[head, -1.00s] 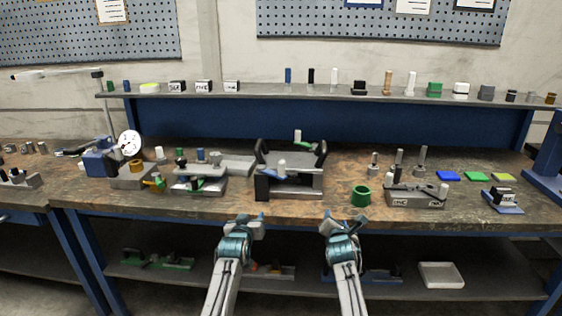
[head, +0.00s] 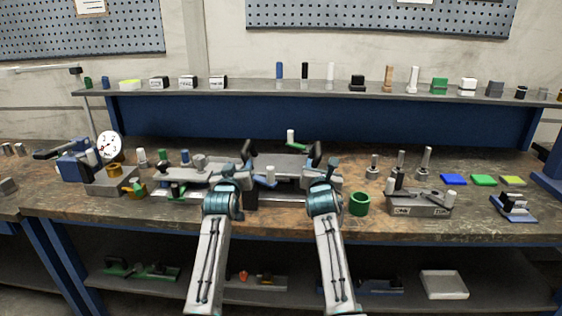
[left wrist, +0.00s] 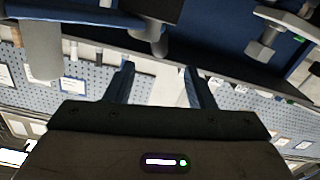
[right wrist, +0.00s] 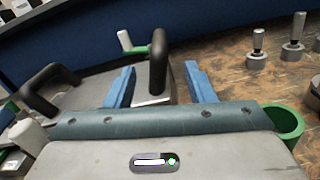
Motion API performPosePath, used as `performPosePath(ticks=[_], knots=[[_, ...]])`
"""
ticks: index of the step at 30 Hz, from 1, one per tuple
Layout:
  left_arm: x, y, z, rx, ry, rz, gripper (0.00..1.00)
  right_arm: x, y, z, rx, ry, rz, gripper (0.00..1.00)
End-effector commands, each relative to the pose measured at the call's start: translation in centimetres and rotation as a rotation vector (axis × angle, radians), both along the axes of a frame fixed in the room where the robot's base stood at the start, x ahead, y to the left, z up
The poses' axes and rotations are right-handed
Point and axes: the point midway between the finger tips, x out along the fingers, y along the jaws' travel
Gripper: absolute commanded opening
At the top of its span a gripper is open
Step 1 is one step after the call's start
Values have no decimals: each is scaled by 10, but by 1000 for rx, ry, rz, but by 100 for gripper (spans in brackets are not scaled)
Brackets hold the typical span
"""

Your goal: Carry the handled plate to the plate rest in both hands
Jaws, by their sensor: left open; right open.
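The handled plate (head: 283,163) is a grey plate with two upright black handles, lying at the middle of the bench. Its left handle (head: 247,150) and right handle (head: 316,154) show in the head view. My right gripper (head: 322,170) is open at the right handle; in the right wrist view this handle (right wrist: 161,62) stands between the spread blue fingers, with no grip seen. My left gripper (head: 256,172) is open near the plate's left side. Its spread fingers (left wrist: 158,85) show no handle between them in the left wrist view. I cannot tell which fixture is the plate rest.
A green ring (head: 359,203) stands just right of my right arm, with a grey fixture block (head: 420,204) beyond it. Grey fixtures with small knobs (head: 200,165) crowd the plate's left. A dial gauge (head: 109,145) stands farther left. A shelf (head: 330,93) runs behind.

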Motion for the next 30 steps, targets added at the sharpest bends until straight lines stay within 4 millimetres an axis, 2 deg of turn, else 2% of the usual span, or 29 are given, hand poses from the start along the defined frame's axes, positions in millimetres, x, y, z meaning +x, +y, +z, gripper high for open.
performPosePath(ticks=[8,24,30], knots=[[5,-1,0,0,2,0,49,5,0,0,1,1,0,49],[74,-7,0,1,1,-1,49,74,-7,0,-1,0,-1,49],[94,-9,0,1,1,2,49,94,-9,0,0,-1,-2,49]])
